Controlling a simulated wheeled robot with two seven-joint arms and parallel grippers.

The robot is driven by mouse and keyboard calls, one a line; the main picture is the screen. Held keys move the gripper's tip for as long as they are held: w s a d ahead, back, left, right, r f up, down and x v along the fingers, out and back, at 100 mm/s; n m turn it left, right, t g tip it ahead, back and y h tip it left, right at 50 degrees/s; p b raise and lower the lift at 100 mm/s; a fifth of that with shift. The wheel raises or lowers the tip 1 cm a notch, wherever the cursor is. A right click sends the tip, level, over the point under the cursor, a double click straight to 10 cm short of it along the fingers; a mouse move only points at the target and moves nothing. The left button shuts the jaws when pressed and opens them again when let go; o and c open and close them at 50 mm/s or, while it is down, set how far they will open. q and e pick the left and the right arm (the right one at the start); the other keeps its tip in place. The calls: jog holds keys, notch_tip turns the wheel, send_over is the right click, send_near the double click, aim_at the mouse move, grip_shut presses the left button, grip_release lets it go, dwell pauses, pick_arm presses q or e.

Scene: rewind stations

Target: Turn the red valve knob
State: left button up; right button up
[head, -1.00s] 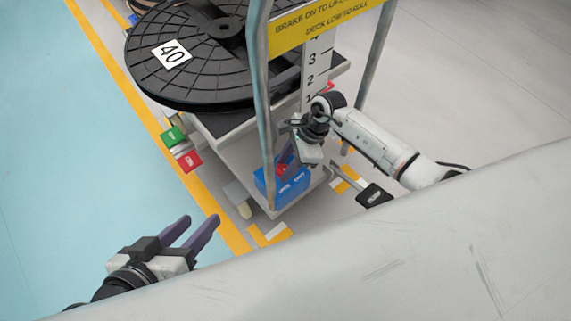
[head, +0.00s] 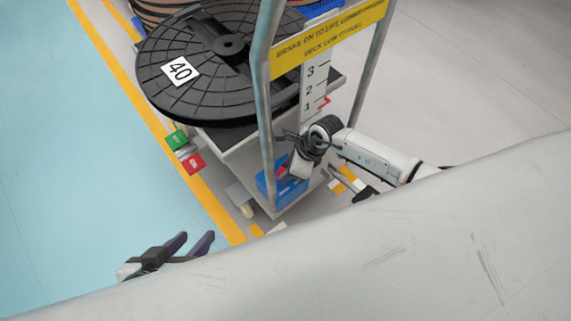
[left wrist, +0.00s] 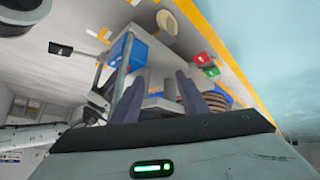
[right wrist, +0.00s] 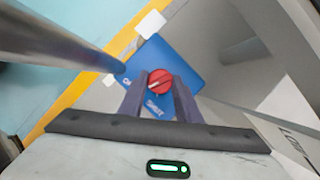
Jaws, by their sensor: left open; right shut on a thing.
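The red valve knob (right wrist: 160,80) sits on a blue box (right wrist: 175,55) with white lettering that includes "SHUT". In the right wrist view the knob lies between the two fingers of my right gripper (right wrist: 159,98), which is shut on it. In the head view the knob (head: 281,171) is a small red patch, partly hidden by my right gripper (head: 286,167), above the blue box (head: 293,190) at the cart's lower deck. My left gripper (head: 197,238) is open and empty at the lower left, well away from the knob.
A cart post (head: 266,110) rises beside the box; it also shows in the right wrist view (right wrist: 60,40). A black reel (head: 225,65) marked 40 lies on the cart. Green (head: 176,139) and red (head: 193,163) pedals stick out left. The blue floor left is clear.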

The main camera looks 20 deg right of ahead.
pick_arm(q)
jog(key=shift+s+a+r+n+t+y+p, duration=0.2)
jog(key=shift+a+r+t+p, duration=0.1)
jog(key=shift+a+r+p, duration=0.2)
jog(key=shift+s+a+r+n+t+y+p, duration=0.1)
jog(key=shift+a+r+n+t+p, duration=0.1)
jog(key=shift+a+r+t+p, duration=0.3)
pick_arm(e)
jog(key=shift+m+t+h, duration=0.3)
jog(key=shift+m+h, duration=0.1)
jog(key=shift+m, duration=0.9)
pick_arm(q)
jog(key=shift+d, duration=0.2)
jog(key=shift+f, duration=0.1)
pick_arm(e)
jog(key=o, duration=1.1)
jog(key=shift+c, duration=0.2)
